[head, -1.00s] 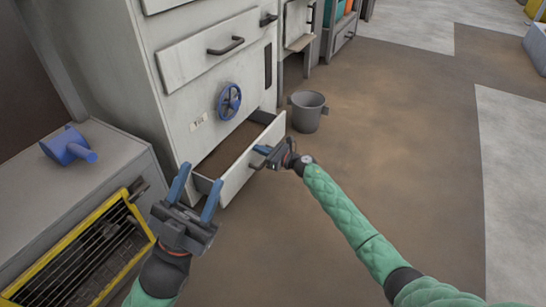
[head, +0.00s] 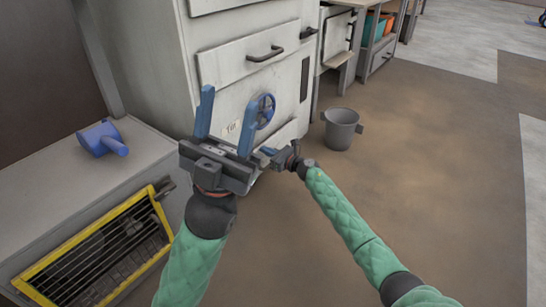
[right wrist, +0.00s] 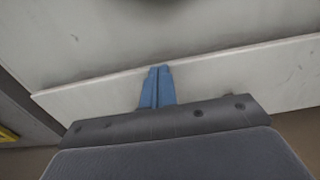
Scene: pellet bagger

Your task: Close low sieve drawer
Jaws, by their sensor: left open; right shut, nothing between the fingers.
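The low sieve drawer (head: 288,135) is at the foot of the pale cabinet, partly hidden behind my grippers in the head view. Its front panel (right wrist: 235,74) spans the right wrist view, close against the cabinet face, with no open interior showing; I cannot tell whether a small gap remains. My right gripper (head: 267,151) is shut and empty, its fingertips (right wrist: 159,70) in front of the panel near its top edge. Contact is unclear. My left gripper (head: 228,108) is open and empty, raised in front of the cabinet. The drawer handle is hidden.
A blue handwheel (head: 265,110) sits above the drawer, and a higher drawer (head: 225,68) is shut. A grey bucket (head: 341,130) stands on the floor to the right. A blue scoop (head: 102,139) lies on the left bench, above a yellow-framed grille (head: 60,250).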

